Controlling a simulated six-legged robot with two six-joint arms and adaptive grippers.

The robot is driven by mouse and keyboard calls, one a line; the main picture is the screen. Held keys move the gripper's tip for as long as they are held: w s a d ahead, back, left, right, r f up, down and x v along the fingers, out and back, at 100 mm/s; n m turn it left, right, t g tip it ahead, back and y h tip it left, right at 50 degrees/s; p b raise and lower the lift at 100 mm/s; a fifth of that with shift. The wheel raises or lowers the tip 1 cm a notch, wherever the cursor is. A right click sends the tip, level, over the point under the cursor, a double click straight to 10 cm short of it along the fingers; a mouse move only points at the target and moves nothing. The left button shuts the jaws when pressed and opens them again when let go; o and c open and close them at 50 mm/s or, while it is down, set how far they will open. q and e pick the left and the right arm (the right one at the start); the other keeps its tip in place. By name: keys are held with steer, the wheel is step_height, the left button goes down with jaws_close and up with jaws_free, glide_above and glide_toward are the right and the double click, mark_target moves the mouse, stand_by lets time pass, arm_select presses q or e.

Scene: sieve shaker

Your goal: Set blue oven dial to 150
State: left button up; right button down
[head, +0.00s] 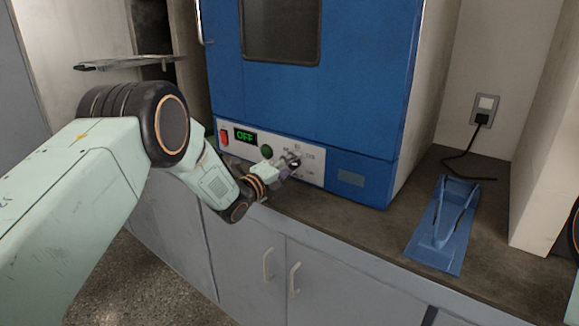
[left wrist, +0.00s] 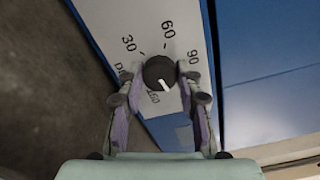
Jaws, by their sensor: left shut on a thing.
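The blue oven (head: 330,105) stands on the counter, with a pale control panel along its lower front. The black dial (left wrist: 159,72) sits on that panel, and its scale shows 30, 60 and 90 in the left wrist view. Its white mark points down and slightly right in that view, away from those numbers. My left gripper (left wrist: 160,98) is shut on the dial, one finger at each side. In the head view my left gripper (head: 284,168) reaches the panel and partly covers the dial and its lettering. My right gripper is not in view.
A blue stand (head: 440,232) is on the counter at right, near a black cable and wall socket (head: 485,108). Cabinets lie below the counter.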

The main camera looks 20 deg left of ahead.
arm_select(q)
steer(key=m, duration=0.4)
steer(key=shift+r+b, duration=0.15)
steer(key=shift+b, duration=0.15)
steer(key=shift+m+b, duration=0.3)
steer(key=shift+m, duration=1.8)
steer(key=o, duration=1.2)
steer(key=shift+c, duration=0.2)
steer(key=shift+s+a+f, duration=0.2)
steer(key=shift+s, duration=0.3)
steer(key=v, duration=1.1)
